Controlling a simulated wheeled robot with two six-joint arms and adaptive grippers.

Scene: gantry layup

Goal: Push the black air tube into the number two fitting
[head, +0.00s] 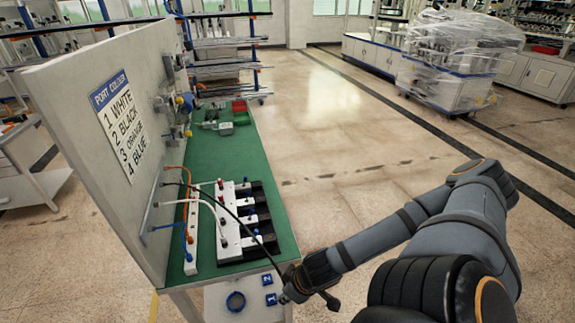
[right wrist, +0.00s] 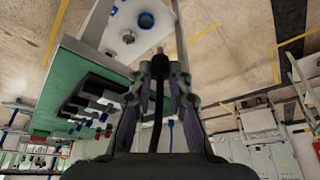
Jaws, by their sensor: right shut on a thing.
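The black air tube (head: 246,222) runs from the white upright panel in an arc over the green bench to my right gripper (head: 292,289). My right gripper is shut on the tube, off the bench's near right corner. In the right wrist view, the black tube (right wrist: 157,125) runs between the fingers (right wrist: 160,82), and a short end sticks out past the tips. The white fitting block (head: 222,212) stands on the bench, with black holders (head: 262,222) beside it. I cannot tell which fitting is number two. My left gripper is not in view.
The panel's sign (head: 123,122) reads 1 white, 2 black, 3 orange, 4 blue. A white tube (head: 205,202) and an orange tube (head: 186,205) curve beside the block. Open floor (head: 350,150) lies to the right.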

